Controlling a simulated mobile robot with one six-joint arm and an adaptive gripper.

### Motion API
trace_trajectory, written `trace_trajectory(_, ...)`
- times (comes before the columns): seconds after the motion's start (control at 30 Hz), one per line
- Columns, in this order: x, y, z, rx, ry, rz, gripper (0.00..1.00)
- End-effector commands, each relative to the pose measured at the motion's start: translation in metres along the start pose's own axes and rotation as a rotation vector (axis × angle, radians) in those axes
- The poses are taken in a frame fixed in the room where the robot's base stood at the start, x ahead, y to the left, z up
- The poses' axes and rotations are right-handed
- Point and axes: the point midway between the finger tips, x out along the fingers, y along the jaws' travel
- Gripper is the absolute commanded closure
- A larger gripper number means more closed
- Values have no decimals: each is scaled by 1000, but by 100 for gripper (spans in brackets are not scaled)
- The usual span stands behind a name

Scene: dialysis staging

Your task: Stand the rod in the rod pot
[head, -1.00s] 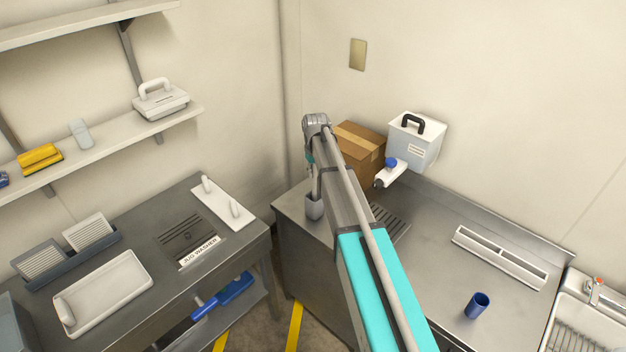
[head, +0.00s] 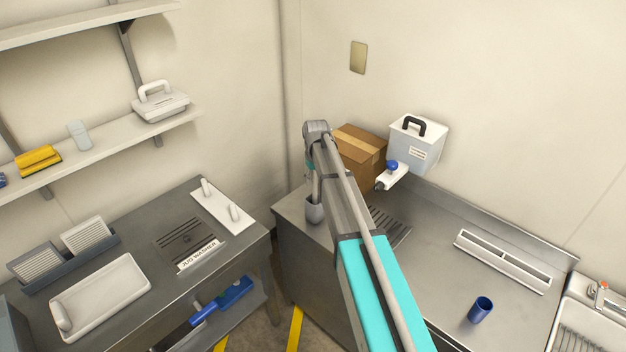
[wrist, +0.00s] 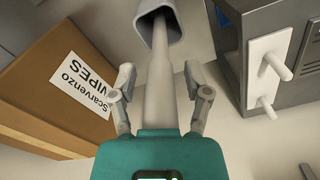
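The rod (wrist: 158,95) is pale and slim, with its far end inside the mouth of the grey rod pot (wrist: 178,28) in the wrist view. My gripper (wrist: 158,74) has one finger on each side of the rod, with a visible gap between each finger and the rod. It is open. In the head view the rod pot (head: 314,213) stands near the left end of the right-hand counter, with the rod (head: 316,188) rising from it. My arm hides most of the gripper there. The rod's end inside the pot is hidden.
The left counter holds trays.

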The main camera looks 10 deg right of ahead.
Motion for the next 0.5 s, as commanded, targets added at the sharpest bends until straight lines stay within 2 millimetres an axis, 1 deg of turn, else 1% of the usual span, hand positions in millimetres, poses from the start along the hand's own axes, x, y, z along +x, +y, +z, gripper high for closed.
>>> trace_trajectory(0.3, 0, 0, 0, 1, 0, 0, 35)
trace_trajectory(0.5, -6, 1, 0, 1, 0, 0, 35)
